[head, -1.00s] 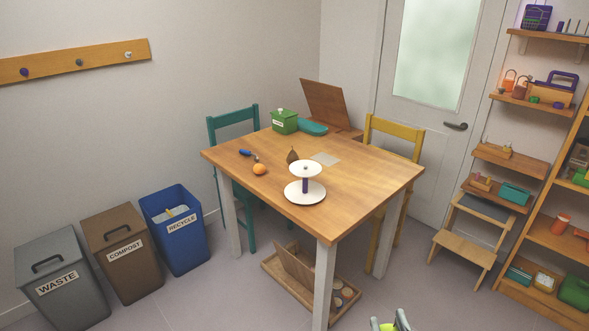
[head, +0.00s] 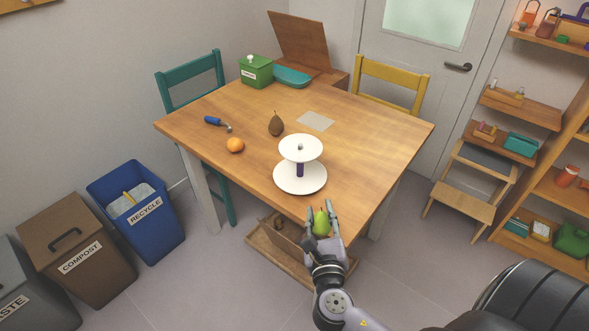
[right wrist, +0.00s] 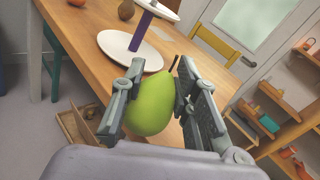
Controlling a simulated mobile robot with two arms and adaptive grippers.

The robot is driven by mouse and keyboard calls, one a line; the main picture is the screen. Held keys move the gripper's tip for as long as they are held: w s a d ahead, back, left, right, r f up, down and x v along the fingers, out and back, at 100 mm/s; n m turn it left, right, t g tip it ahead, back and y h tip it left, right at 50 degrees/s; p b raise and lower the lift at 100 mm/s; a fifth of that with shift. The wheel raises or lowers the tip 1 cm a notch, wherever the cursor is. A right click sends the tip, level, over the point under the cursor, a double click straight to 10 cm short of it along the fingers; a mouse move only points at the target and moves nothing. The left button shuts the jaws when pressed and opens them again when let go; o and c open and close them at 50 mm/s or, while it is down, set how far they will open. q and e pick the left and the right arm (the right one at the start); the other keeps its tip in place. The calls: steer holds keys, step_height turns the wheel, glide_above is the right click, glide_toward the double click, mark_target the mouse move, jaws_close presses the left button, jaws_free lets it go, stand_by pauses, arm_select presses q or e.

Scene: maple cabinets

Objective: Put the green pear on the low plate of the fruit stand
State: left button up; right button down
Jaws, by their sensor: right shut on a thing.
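The green pear (head: 321,222) is held between the fingers of my right gripper (head: 322,215), at the near edge of the table in the head view. In the right wrist view the pear (right wrist: 150,104) sits between both fingers. The white two-tier fruit stand has a low plate (head: 300,188), a purple stem and a smaller upper plate (head: 301,143). The low plate looks empty and also shows in the right wrist view (right wrist: 115,50), just beyond the pear. The pear is apart from the stand. My left gripper is not in view.
On the wooden table (head: 375,150) are a brown pear (head: 276,125), an orange (head: 235,145), a blue-handled tool (head: 216,122) and a green box (head: 257,70). A wooden tray (head: 262,245) lies on the floor under the table. The table's right part is clear.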

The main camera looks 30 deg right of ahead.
steer(key=x, duration=0.8)
steer(key=p+x, duration=0.1)
steer(key=x, duration=0.4)
steer(key=shift+r, duration=0.35)
steer(key=x, duration=0.5)
steer(key=shift+r, duration=0.15)
steer(key=shift+f, duration=0.45)
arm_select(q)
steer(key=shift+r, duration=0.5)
arm_select(e)
steer(key=shift+r, duration=0.1)
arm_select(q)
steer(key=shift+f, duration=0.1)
arm_select(e)
steer(key=c, duration=1.2)
jaws_free()
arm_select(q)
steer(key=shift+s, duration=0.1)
